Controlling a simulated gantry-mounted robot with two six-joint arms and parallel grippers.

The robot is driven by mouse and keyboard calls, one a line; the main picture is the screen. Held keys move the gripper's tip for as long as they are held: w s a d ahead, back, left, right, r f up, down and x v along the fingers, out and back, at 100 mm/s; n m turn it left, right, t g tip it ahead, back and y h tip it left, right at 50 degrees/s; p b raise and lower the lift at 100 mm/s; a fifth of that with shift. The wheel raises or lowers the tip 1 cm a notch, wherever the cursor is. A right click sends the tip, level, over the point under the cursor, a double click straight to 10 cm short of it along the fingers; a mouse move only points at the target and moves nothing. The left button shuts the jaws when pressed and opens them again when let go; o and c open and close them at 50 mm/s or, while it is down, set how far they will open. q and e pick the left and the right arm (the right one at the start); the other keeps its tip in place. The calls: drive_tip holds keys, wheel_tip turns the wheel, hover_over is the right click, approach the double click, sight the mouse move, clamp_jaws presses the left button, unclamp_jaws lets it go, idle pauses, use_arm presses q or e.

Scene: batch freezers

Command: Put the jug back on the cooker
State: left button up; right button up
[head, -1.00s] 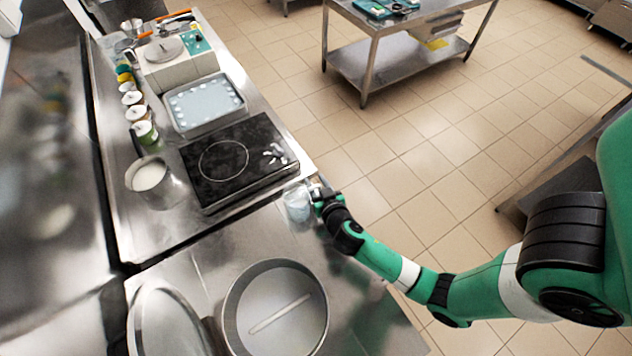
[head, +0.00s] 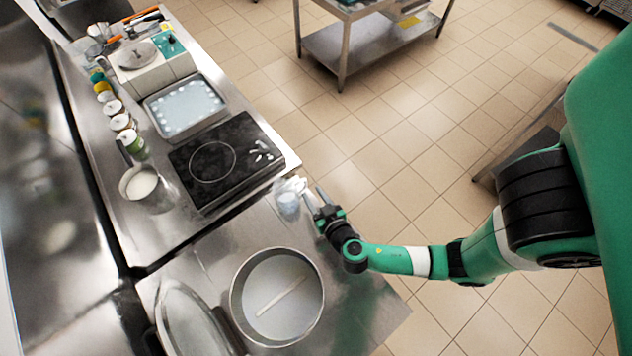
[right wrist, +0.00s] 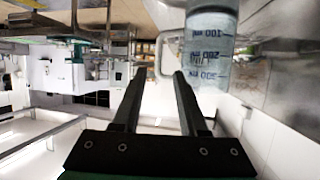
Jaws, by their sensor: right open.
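The clear jug (head: 288,204), with blue graduation marks, stands on the steel counter just off the near right corner of the black cooker (head: 213,161). My right gripper (head: 312,190) is open and empty just right of the jug. In the right wrist view its two fingers (right wrist: 160,72) are apart, with the jug beyond and to the right of them, not between them. My left gripper is not in view.
A steel pot of white liquid (head: 142,184) stands left of the cooker. A large round pan (head: 238,318) with a pale stick inside is on the near counter. Small whitish items (head: 260,151) lie on the cooker's right side. A tray (head: 150,112) sits behind it.

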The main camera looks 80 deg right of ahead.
use_arm(q)
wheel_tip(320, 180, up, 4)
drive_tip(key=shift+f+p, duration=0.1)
drive_tip(key=shift+p, duration=1.1)
use_arm(e)
drive_tip(key=shift+s+a+r, duration=0.3)
drive_tip(key=shift+s+a, duration=0.1)
